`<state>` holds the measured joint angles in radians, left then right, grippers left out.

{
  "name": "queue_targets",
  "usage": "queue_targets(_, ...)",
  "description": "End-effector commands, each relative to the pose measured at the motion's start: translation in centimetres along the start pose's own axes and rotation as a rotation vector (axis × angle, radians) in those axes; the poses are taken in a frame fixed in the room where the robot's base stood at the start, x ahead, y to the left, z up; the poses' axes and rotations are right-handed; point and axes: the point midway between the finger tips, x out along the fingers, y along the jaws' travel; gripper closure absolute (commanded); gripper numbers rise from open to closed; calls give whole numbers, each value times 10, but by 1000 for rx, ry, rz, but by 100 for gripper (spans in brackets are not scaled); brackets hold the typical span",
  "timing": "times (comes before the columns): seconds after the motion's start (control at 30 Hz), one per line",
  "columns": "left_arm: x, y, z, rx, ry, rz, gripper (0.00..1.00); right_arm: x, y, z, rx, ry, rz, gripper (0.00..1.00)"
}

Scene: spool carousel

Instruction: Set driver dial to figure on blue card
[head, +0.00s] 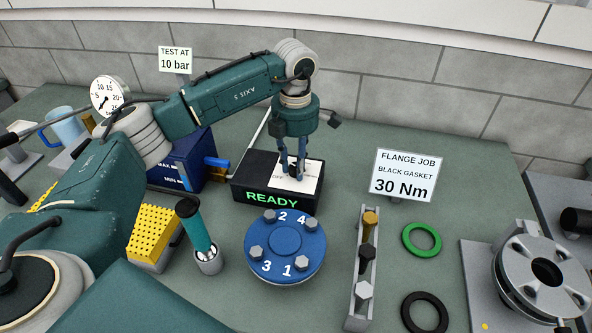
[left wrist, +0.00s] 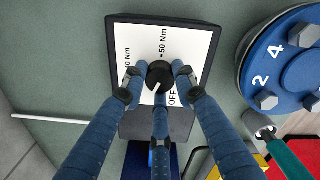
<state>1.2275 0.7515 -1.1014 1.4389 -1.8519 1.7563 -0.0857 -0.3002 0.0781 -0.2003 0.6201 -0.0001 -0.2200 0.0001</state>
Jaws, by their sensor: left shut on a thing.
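The driver's dial is a black knob (left wrist: 159,76) on a white plate (left wrist: 200,45) in the left wrist view. The plate reads "50 Nm", a partly hidden "0 Nm" figure and "OFF". A white mark on the knob slants to the lower left, at no figure I can read. My left gripper (head: 293,175) points down, its three blue fingers shut around the knob; they also show in the left wrist view (left wrist: 157,85). The driver box (head: 238,188) shows a green "READY". A white card (head: 404,175) reads "FLANGE JOB, BLACK GASKET, 30 Nm". I see no blue card.
A blue bolt disc (head: 285,240) numbered 1 to 4 stands in front of the box. A teal-handled tool (head: 197,232) stands left of it. Green (head: 421,240) and black (head: 424,312) rings lie right. A "TEST AT 10 bar" card (head: 175,60) stands behind.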

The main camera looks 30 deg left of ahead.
Motion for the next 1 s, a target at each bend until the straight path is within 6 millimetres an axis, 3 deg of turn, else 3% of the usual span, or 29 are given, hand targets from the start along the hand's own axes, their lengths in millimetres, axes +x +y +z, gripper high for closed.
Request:
queue_targets(0.43, 3, 0, -3, 281, 10, -4, 99, 22, 0, 2, 0, 0, 1, 60)
queue_targets(1.0, 1, 2, -4, 345, 11, -3, 99, 25, 2, 2, -1, 0, 3, 60)
